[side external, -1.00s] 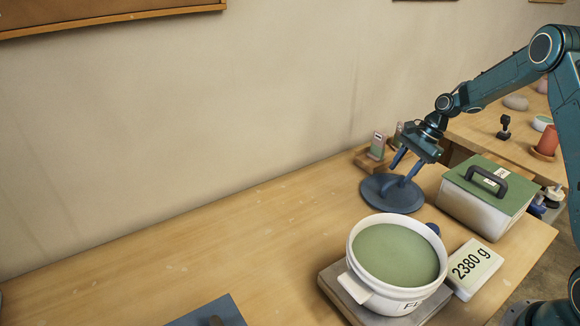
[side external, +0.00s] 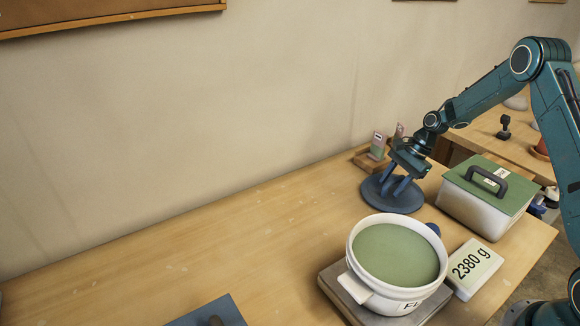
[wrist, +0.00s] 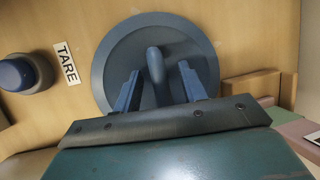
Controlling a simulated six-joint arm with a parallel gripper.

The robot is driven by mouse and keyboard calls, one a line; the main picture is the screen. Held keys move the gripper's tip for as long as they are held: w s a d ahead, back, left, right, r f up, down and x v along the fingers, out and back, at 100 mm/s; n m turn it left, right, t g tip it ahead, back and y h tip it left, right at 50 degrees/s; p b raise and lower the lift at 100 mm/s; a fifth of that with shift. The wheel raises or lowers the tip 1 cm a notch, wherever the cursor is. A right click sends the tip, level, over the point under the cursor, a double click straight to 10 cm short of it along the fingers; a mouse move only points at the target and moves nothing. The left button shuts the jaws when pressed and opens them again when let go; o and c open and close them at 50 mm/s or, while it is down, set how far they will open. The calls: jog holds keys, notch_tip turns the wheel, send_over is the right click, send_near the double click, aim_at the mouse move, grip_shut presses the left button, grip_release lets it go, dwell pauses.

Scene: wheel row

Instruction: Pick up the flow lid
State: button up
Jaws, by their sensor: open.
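The lid, a round dark blue-grey disc (side external: 402,205) with an upright handle, lies flat on the bench by the wall; I take it for the flow lid, though no label on it is readable. My gripper (side external: 393,189) is low over it, pointing down. In the wrist view the lid (wrist: 117,52) is beneath my open gripper (wrist: 159,72). The lid's handle (wrist: 154,62) stands between the two fingers, with a gap on each side. From the side, the fingers partly hide the handle, and I cannot tell how far down they reach.
A white pot (side external: 355,283) with green contents stands on a scale (side external: 331,284), with a 2380 g display (side external: 472,264) beside it. A green-lidded box (side external: 468,203) is close right of the lid. Small holders (side external: 369,160) stand behind it. The bench's left side is mostly clear.

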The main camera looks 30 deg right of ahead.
aim_at(394, 180)
grip_shut()
jog(key=shift+r, duration=0.2)
dwell(0.3)
notch_tip(394, 180, up, 20)
jog(key=shift+f, duration=0.15)
dwell(0.5)
dwell(0.5)
